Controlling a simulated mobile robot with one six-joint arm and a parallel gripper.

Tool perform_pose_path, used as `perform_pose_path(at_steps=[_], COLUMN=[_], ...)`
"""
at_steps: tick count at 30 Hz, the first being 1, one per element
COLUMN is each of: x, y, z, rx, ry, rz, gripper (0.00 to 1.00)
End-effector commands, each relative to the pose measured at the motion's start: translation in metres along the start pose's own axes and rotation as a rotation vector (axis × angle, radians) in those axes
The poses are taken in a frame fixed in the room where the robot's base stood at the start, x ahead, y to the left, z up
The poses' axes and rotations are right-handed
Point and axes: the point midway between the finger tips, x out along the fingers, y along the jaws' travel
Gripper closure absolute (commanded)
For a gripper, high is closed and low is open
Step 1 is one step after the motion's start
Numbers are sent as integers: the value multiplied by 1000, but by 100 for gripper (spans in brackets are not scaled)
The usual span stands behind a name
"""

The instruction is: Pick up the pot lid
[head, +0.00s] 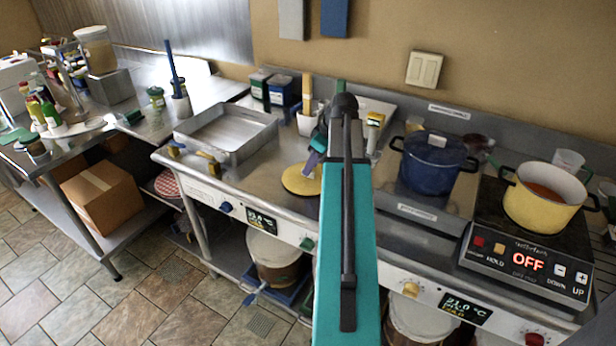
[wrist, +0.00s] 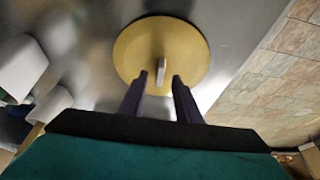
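The pot lid is a round yellow disc (head: 296,183) lying flat on the steel counter, partly hidden by my arm in the head view. Contact cannot be told. In the head view my gripper (head: 312,160) shows at the lid's right.
A yellow pot (head: 540,206) with orange contents stands on a hot plate (head: 525,262) reading OFF. A blue pot (head: 430,172) stands right of my arm. A steel tray (head: 228,140) is left of the lid. Utensil holders stand behind. The counter's front edge is close to the lid.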

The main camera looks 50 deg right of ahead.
Motion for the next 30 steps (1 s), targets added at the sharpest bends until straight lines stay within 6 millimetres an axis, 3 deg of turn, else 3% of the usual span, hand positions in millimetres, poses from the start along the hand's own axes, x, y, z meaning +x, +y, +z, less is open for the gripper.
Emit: perform_pose_path(at_steps=[9, 26, 30], x=[21, 22, 22], y=[0, 0, 0], z=[0, -1, -1], rx=[0, -1, -1], ry=[0, 0, 0], rz=[1, 0, 0], gripper=[70, 70, 91])
